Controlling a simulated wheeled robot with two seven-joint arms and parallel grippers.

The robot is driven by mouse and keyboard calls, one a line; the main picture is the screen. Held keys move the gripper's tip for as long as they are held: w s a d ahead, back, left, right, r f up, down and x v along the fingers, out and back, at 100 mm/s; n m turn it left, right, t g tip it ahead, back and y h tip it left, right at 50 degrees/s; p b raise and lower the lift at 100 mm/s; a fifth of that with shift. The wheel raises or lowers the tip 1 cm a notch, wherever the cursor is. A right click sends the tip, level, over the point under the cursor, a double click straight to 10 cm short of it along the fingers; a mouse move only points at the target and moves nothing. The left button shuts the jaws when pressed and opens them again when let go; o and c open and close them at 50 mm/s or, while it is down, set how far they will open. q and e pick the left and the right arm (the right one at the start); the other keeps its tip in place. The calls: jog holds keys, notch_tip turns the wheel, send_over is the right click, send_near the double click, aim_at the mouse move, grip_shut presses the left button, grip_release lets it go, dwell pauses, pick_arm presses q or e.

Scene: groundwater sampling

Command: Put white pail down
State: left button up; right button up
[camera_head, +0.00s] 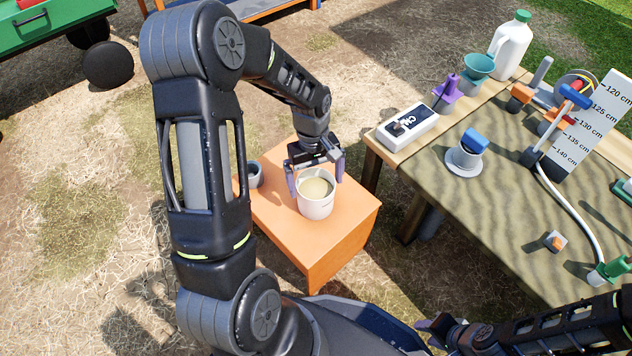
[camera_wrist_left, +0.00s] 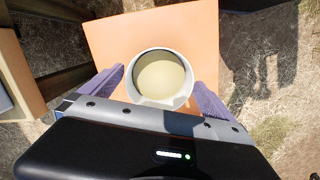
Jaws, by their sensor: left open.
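The white pail (camera_head: 316,205) stands upright on the orange stand (camera_head: 340,228) and holds a pale, cloudy liquid. It also shows in the left wrist view (camera_wrist_left: 161,103), with the orange top around it. My left gripper (camera_head: 317,180) is open, its two purple fingers on either side of the pail near the rim. In the left wrist view the fingers (camera_wrist_left: 160,88) sit apart from each other with the pail between them. My right gripper (camera_head: 436,330) is at the bottom of the head view, partly cut off, and its finger opening is unclear.
A grey cup (camera_head: 254,175) stands on the stand's left side. The wooden table (camera_head: 500,215) to the right bears a white meter (camera_head: 408,127), a blue-topped item on a white saucer (camera_head: 465,158), a white jug (camera_head: 509,50), a depth board (camera_head: 592,125) and a hose.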

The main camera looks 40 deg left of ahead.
pick_arm(q)
notch_tip(320, 180, up, 11)
jog(key=a+p, duration=0.1)
jog(key=p, duration=0.2)
jog(key=shift+w+f, duration=0.2)
jog(key=shift+w, duration=0.15)
dwell(1.4)
